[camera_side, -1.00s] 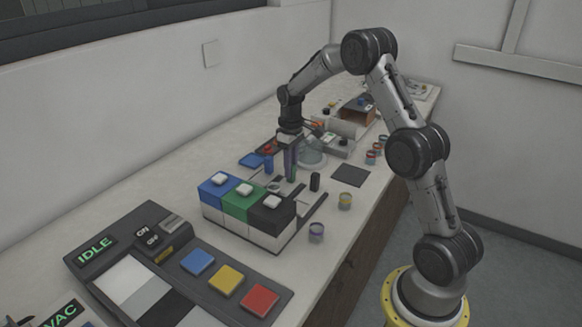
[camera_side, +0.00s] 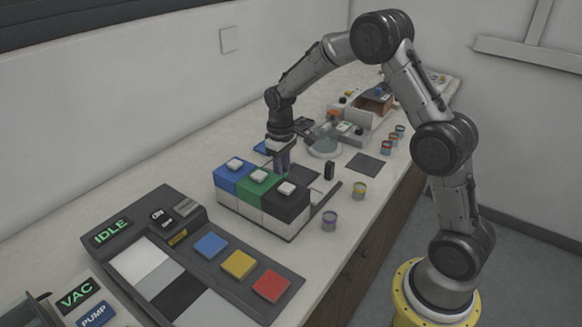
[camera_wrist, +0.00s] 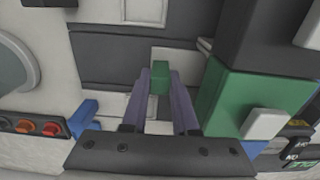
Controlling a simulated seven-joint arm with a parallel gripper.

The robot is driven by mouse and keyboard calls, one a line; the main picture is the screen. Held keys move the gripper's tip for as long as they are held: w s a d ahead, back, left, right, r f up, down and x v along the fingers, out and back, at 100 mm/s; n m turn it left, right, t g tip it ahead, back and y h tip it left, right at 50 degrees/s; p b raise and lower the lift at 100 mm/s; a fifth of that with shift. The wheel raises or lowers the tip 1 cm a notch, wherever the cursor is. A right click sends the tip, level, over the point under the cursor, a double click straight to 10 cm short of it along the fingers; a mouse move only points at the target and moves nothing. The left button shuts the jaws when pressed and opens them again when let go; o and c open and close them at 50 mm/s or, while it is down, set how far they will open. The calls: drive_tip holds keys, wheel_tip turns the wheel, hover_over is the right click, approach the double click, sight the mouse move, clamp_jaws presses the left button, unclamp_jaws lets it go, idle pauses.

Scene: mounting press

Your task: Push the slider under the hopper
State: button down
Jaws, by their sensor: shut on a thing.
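My gripper (camera_side: 283,163) points down just behind the row of hopper blocks. In the wrist view its two fingers (camera_wrist: 160,96) are closed on a small green upright post (camera_wrist: 160,77), which looks like the green slider's handle. The blue hopper (camera_side: 232,178), green hopper (camera_side: 258,189) and black hopper (camera_side: 287,203) stand side by side, each with a white cap and white lower front. The green hopper also shows close on the right in the wrist view (camera_wrist: 232,102). The slider's base is mostly hidden by my gripper.
A black post (camera_side: 329,171) stands right of my gripper; a blue post (camera_wrist: 86,122) shows in the wrist view. Small cups (camera_side: 330,220) line the bench's right edge. A control panel (camera_side: 186,262) with blue, yellow and red buttons lies in front. A dark mat (camera_side: 364,166) lies flat.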

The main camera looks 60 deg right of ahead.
drive_tip(key=shift+a, duration=0.35)
drive_tip(key=c, duration=1)
unclamp_jaws()
drive_tip(key=o, duration=0.3)
drive_tip(key=shift+d, duration=0.1)
wheel_tip(320, 180, up, 14)
drive_tip(key=shift+f, duration=0.1)
